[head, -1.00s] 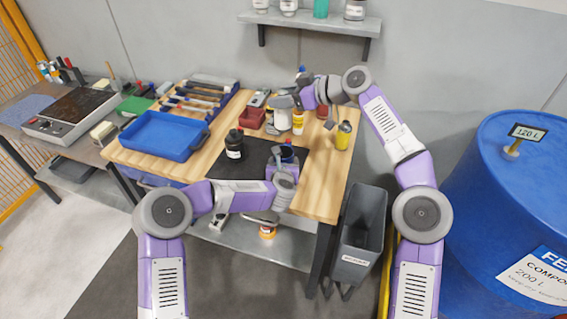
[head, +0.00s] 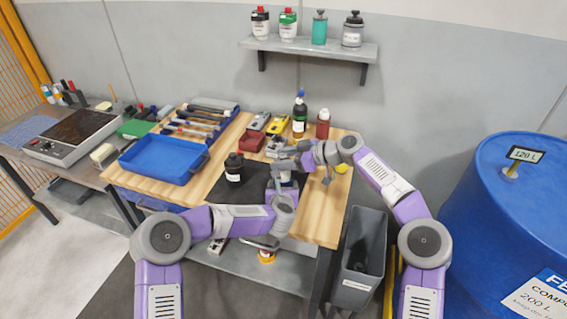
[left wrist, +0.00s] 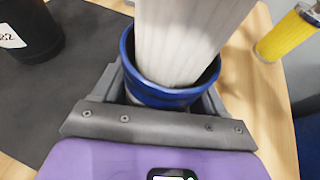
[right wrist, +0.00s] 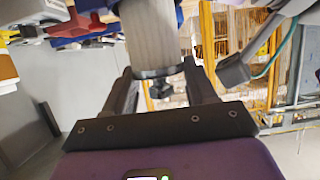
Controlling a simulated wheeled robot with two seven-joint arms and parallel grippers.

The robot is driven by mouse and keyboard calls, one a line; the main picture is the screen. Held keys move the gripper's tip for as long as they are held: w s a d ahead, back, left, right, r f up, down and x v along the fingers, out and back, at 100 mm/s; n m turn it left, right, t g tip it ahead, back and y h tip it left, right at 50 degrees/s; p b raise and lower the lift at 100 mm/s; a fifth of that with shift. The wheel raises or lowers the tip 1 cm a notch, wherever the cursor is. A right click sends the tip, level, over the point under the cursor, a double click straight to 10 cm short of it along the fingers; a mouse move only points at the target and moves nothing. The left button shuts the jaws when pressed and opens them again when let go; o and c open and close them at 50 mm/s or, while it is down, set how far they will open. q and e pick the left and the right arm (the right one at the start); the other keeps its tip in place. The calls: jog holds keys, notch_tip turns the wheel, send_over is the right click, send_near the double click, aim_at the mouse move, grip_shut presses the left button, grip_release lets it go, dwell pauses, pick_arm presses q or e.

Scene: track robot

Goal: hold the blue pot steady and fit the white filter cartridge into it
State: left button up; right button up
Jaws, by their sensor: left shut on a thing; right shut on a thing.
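The blue pot (left wrist: 130,85) is held upright between the fingers of my left gripper (left wrist: 166,92), above the dark mat. In the head view, my left gripper (head: 284,186) hides most of the pot. The white filter cartridge (left wrist: 188,40), ribbed and pale, stands over the pot with its lower end at the pot's mouth, slightly tilted. I cannot tell how deep it sits. My right gripper (right wrist: 158,78) is shut on the cartridge, which also shows in the right wrist view (right wrist: 150,35). In the head view, my right gripper (head: 298,162) is just above the pot.
A black bottle (head: 234,167) stands on the dark mat (head: 220,190) left of the pot. A yellow canister (left wrist: 288,35) stands to the right. A grey bin (head: 358,262) is beside the table.

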jog(key=shift+f, duration=0.7)
jog(key=shift+f, duration=0.1)
jog(key=shift+f, duration=0.5)
jog(key=o, duration=1.2)
jog(key=shift+r, duration=0.1)
jog(key=shift+r, duration=0.35)
jog(key=v, duration=1.2)
jog(key=shift+r, duration=0.15)
